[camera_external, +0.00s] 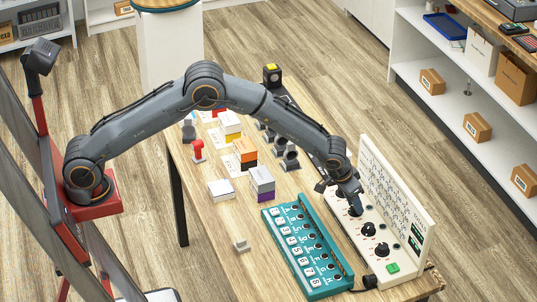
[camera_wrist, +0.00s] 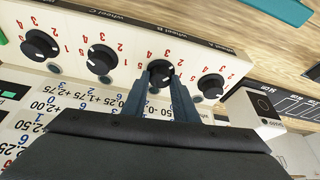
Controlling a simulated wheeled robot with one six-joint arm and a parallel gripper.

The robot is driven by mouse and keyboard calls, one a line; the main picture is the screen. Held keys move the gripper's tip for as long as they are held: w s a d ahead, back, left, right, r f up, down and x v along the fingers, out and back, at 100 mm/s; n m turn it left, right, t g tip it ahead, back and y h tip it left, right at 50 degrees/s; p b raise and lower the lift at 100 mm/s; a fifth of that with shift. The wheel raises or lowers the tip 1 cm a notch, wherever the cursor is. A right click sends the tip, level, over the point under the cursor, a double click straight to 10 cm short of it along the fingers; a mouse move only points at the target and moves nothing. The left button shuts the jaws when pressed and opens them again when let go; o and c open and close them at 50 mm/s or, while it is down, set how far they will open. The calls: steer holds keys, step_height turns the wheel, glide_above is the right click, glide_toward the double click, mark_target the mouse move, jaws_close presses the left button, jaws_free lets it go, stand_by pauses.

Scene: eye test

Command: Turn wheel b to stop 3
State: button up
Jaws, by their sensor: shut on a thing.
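Wheel b (camera_wrist: 160,69) is a round black knob on a white panel (camera_wrist: 128,76), with red stop numbers around it. My gripper (camera_wrist: 164,80) is shut on wheel b, one finger on each side. The fingers cover part of the knob, and I cannot read which stop its mark points to. In the external view my gripper (camera_external: 355,207) reaches down to the panel (camera_external: 350,230) and largely hides this wheel. Wheel a (camera_wrist: 211,85) is to its right in the wrist view, and wheel c (camera_wrist: 100,58) to its left.
A further knob (camera_wrist: 38,44) is beyond wheel c. An upright printed board (camera_external: 400,200) stands behind the knobs. A teal unit (camera_external: 305,250) with lettered rows lies left of the panel. A green button (camera_external: 393,267) is at the panel's near end. Boxes (camera_external: 262,182) stand farther left.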

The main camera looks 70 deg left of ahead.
steer(key=n+b, duration=0.1)
steer(key=b, duration=0.1)
steer(key=n+y+b, duration=0.1)
steer(key=n+b, duration=0.1)
steer(key=shift+w+d+f+n, duration=0.15)
steer(key=shift+d+n, duration=0.05)
steer(key=shift+n, duration=0.1)
steer(key=n+g+y+b, duration=0.1)
steer(key=n+b, duration=0.2)
steer(key=shift+n+y, duration=0.3)
steer(key=o, duration=1.1)
steer(key=shift+c, duration=0.2)
steer(key=shift+d+r, duration=0.1)
steer(key=shift+r, duration=0.15)
steer(key=b+v, duration=0.1)
steer(key=v, duration=0.6)
steer(key=shift+r, duration=0.35)
